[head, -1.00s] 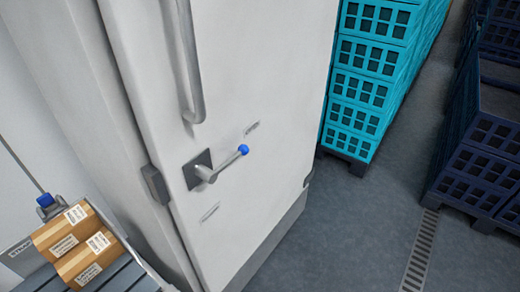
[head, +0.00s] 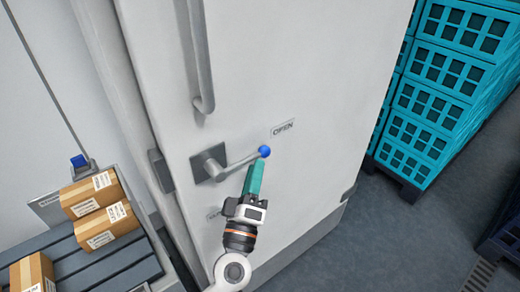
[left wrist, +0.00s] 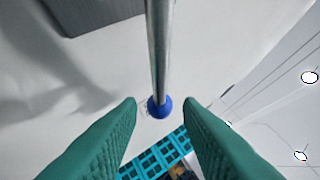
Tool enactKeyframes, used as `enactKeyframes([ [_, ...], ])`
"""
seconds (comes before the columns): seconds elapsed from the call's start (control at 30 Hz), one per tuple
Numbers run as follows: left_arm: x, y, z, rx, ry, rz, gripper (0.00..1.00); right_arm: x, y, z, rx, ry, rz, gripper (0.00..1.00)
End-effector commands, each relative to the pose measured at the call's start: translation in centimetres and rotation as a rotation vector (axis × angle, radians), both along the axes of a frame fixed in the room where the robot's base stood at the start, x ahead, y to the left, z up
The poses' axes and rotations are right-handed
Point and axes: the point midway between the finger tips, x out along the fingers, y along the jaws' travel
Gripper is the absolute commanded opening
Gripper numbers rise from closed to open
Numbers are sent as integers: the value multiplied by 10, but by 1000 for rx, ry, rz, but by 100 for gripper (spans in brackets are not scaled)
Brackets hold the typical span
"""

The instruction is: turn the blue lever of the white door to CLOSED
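The white door (head: 300,60) carries a grey lever (head: 238,166) with a blue ball end (head: 264,151). The lever points right and slightly up, toward a plate reading OPEN (head: 283,127). A lower plate (head: 213,214) is partly hidden by my arm. My left gripper (head: 257,165) is at the ball end of the lever. In the left wrist view its two green fingers (left wrist: 160,103) are spread apart, with the blue ball (left wrist: 159,107) between their tips and a gap on each side. My right gripper is not in view.
A vertical grey door handle (head: 201,60) stands above the lever. Cardboard boxes (head: 105,226) lie on a grey slatted surface (head: 95,262) at the left. Stacked turquoise crates (head: 440,95) stand right of the door, with grey floor (head: 400,235) in front.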

Motion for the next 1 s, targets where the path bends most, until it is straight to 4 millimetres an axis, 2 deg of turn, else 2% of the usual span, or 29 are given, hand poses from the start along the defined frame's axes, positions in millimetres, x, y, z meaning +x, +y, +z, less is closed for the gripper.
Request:
enactKeyframes([
  [0.1,20,-5,11,0,0,1,33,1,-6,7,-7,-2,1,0],
  [0.3,40,-10,17,2,0,1,33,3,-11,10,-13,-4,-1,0],
  [0.67,44,-10,19,1,1,1,33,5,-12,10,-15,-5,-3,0],
  [0.87,44,-11,18,1,1,1,1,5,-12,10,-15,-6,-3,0],
  [1.0,44,-10,18,1,1,0,0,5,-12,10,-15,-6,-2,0],
])
